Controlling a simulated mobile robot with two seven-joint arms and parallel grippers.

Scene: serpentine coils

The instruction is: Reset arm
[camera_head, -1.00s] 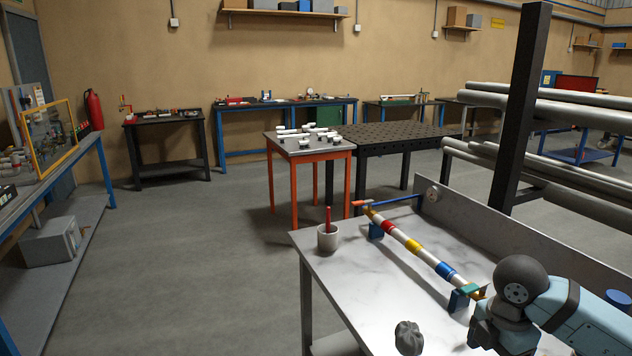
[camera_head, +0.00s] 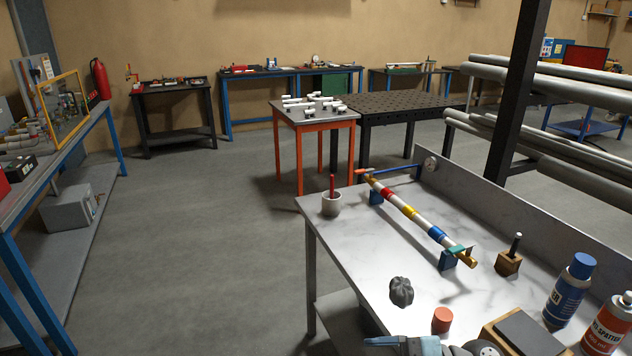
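Only a small part of my own arm shows, a light blue and dark piece cut off by the bottom edge of the head view. No gripper fingers can be made out there, and my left arm is out of view. A white pipe (camera_head: 422,225) with red, yellow and blue bands lies across two blue supports on the grey worktable (camera_head: 345,245). Its brass-coloured ends show, and nothing of mine touches it.
A cup (camera_head: 331,205) with a red stick, a dark lobed knob (camera_head: 401,291), a red cylinder (camera_head: 442,320), a wooden block with a black-handled tool (camera_head: 509,258) and spray cans (camera_head: 569,290) stand on the table. A dark post (camera_head: 515,110) and pipe rack rise behind. Open floor lies left.

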